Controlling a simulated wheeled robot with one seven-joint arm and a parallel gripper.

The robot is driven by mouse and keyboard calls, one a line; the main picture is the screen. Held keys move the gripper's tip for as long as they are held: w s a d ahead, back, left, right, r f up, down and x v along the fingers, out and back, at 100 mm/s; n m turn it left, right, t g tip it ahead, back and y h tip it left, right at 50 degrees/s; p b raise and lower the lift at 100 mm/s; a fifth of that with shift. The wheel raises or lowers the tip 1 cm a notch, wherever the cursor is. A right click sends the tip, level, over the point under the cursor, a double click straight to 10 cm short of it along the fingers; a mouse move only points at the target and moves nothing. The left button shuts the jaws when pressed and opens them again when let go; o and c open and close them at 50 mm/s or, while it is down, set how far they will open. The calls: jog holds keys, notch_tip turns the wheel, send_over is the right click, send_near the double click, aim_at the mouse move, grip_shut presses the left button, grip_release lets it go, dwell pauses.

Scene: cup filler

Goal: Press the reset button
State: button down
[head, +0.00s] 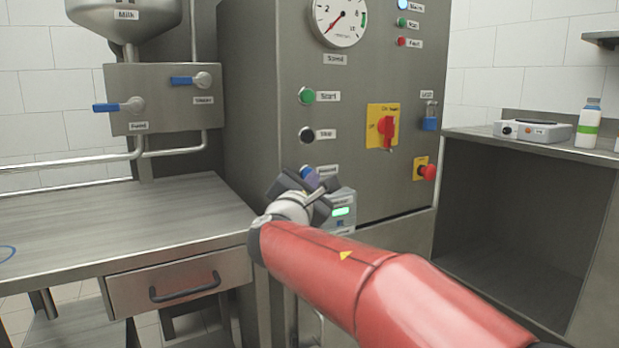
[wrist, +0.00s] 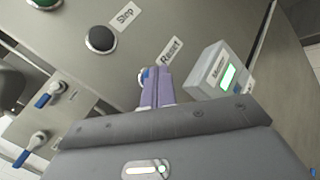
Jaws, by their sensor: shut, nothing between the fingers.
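The blue reset button (head: 309,173) is on the front of the grey metal cabinet, below the black stop button. It is partly hidden by my gripper (head: 316,186) in the head view. In the wrist view only a blue edge of the reset button (wrist: 145,74) shows beside the fingertips, left of the "Reset" label (wrist: 170,52). My gripper (wrist: 154,75) is shut and empty, with its fingertips at the button. I cannot tell whether they touch it.
The black stop button (head: 307,135) and green start button (head: 307,96) are above. A small box with a green display (head: 342,211) sits close to the right of my gripper. A yellow-backed red switch (head: 386,127) and red emergency button (head: 428,172) are further right.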

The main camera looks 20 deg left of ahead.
jog(key=shift+s+d+b, duration=0.35)
jog(key=shift+s+d, duration=0.05)
jog(key=s+d+b, duration=0.3)
jog(key=s+d, duration=0.1)
jog(key=shift+d, duration=0.3)
jog(key=shift+w, duration=0.1)
dwell(0.8)
